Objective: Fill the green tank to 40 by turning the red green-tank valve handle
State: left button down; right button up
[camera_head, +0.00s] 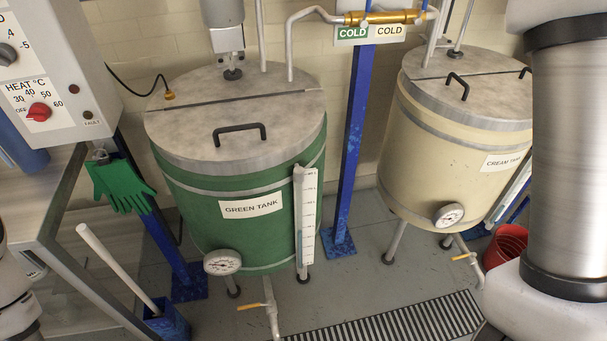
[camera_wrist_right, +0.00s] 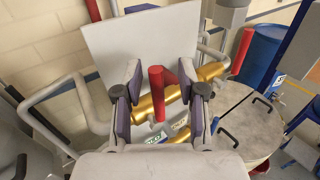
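The green tank (camera_head: 200,212) stands left of centre in the head view, lid on. Its white level gauge (camera_head: 309,205) has a scale, too small to read. The brass cold-water valve pipe (camera_head: 383,18) runs along the top, with a green COLD sign (camera_head: 352,34) below. In the right wrist view a red valve handle (camera_wrist_right: 157,90) stands upright before the brass pipe (camera_wrist_right: 210,72). My right gripper (camera_wrist_right: 160,82) is open, with one finger on each side of the handle; I see gaps and cannot tell any contact. My left gripper is out of view.
The cream tank (camera_head: 440,170) stands to the right, partly behind my right arm. A control panel (camera_head: 55,75) and green gloves (camera_head: 120,185) are at left.

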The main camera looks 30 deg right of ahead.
jog(key=shift+a, duration=0.1)
jog(key=shift+s+a+f+b, duration=0.2)
jog(key=shift+a+b, duration=0.1)
jog(key=shift+b, duration=0.1)
jog(key=b+v, duration=0.3)
jog(key=v, duration=0.4)
jog(key=shift+r+b, duration=0.2)
jog(key=shift+b, duration=0.1)
notch_tip(320, 180, up, 10)
